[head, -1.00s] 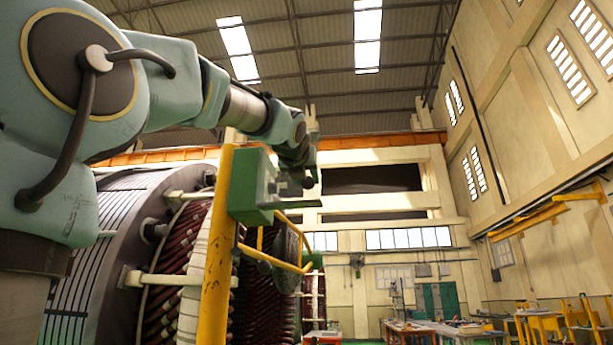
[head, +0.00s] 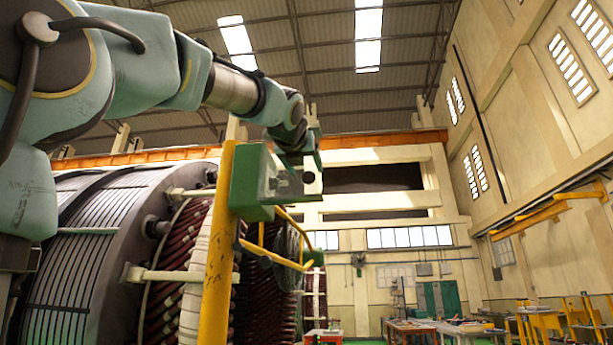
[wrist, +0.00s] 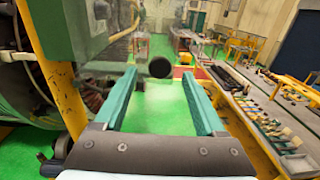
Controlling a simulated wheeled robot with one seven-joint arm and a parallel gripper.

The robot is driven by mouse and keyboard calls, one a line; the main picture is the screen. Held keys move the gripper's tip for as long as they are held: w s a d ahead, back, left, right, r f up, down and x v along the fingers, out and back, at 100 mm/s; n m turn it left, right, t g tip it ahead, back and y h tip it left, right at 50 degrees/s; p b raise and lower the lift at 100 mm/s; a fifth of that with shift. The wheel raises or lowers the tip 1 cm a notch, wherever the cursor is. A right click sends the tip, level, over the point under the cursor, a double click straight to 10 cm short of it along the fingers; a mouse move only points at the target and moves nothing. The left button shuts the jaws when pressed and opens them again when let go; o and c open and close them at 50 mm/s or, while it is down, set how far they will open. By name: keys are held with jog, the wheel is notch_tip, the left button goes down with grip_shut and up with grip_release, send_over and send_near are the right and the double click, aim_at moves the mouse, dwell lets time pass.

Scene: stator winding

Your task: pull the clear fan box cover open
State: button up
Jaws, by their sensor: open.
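The green fan box (head: 254,182) is fixed to a yellow post, and it shows at the upper left of the wrist view (wrist: 72,28). Its clear cover (wrist: 150,112) looks like a faint hazy pane to the right of the box. A dark round knob (wrist: 159,67) sits on the cover and also shows in the head view (head: 308,177). My gripper (wrist: 158,76) is open, with teal fingers on either side of the knob in the picture. I cannot tell whether they touch it. How far the cover stands open is unclear.
The yellow post (head: 216,250) and a yellow rail (head: 272,252) stand close to my gripper. The large stator (head: 110,255) fills the left. A long workbench (wrist: 265,110) with tools lies to the right.

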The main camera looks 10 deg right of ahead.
jog(key=b+v, duration=0.5)
jog(key=v, duration=0.2)
jog(key=shift+s, duration=0.2)
jog(key=shift+a, duration=0.1)
